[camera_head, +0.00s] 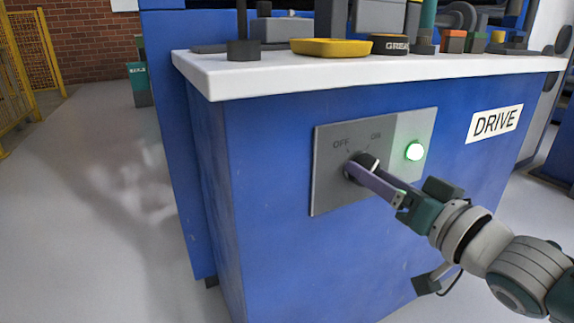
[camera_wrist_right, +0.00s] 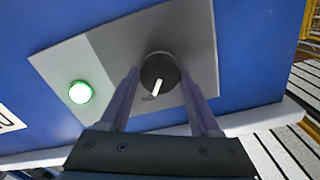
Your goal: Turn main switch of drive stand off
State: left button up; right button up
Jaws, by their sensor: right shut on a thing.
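The main switch is a round dark knob (camera_head: 369,160) on a grey plate (camera_head: 330,185) on the blue front of the drive stand (camera_head: 285,230). My right gripper (camera_head: 360,172) is shut on the knob. In the right wrist view, the fingers of the gripper (camera_wrist_right: 158,77) lie on both sides of the knob (camera_wrist_right: 159,70). Its white pointer points toward the partly covered ON mark. OFF and ON are printed above the knob in the head view. A green lamp (camera_head: 415,151) beside it is lit. My left gripper is not in view.
A white worktop (camera_head: 300,77) juts out above the switch plate and carries a yellow tray (camera_head: 331,46), a GREASE tin (camera_head: 391,44) and other items. A DRIVE label (camera_head: 495,123) is at the right. Open floor lies left of the stand, with a yellow fence (camera_head: 30,50) beyond.

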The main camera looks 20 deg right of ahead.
jog(key=c, duration=0.3)
jog(key=shift+n, duration=0.3)
jog(key=shift+a+n+p, duration=0.1)
jog(key=shift+n+p, duration=0.85)
jog(key=shift+n, duration=5.75)
jog(key=o, duration=1.3)
jog(key=shift+o, duration=0.2)
